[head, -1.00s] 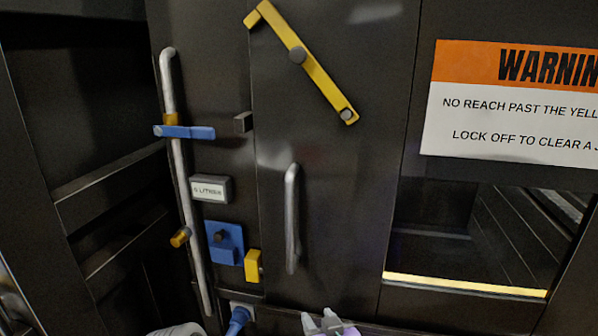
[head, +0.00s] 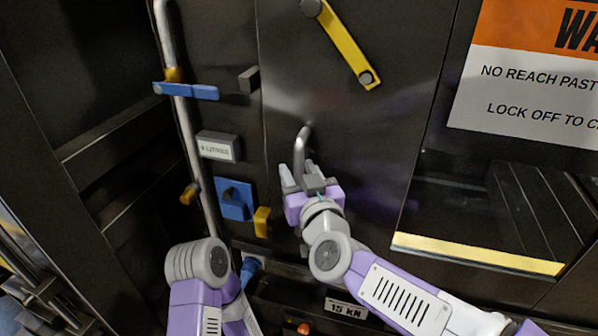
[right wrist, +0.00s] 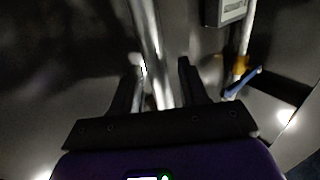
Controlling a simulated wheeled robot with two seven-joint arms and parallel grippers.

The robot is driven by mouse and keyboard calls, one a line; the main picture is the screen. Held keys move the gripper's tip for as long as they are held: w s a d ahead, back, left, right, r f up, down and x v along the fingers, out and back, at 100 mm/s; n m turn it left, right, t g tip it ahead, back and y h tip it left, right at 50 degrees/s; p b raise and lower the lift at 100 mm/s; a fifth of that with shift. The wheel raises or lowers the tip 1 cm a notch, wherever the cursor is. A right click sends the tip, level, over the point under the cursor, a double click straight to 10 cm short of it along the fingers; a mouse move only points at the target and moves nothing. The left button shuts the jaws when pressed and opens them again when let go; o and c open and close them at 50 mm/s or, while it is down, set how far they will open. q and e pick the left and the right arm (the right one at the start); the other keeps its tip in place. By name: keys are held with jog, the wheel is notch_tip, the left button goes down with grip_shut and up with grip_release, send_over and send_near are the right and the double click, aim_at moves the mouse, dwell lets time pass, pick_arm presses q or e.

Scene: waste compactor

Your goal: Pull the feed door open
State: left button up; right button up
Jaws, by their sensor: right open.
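The feed door appears to be the dark flat panel (head: 370,130) in the middle of the head view, flush with its surroundings. Its upright grey bar handle (head: 302,140) shows at its upper end; the lower part is hidden by my right gripper (head: 298,172). That gripper is open, with its fingers on either side of the handle. In the right wrist view the handle (right wrist: 146,30) runs down between the two spread fingers (right wrist: 158,82); contact cannot be told. My left arm shows at the lower left of the head view, but its gripper does not.
A yellow bar (head: 345,45) slants across the door above the handle. Left of it are a long grey rod (head: 188,135) with a blue lever (head: 190,91), a blue block (head: 233,200) and a yellow block (head: 262,222). A yellow-edged opening (head: 480,253) lies right.

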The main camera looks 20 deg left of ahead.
jog(key=shift+w, duration=0.1)
grip_shut()
dwell(0.4)
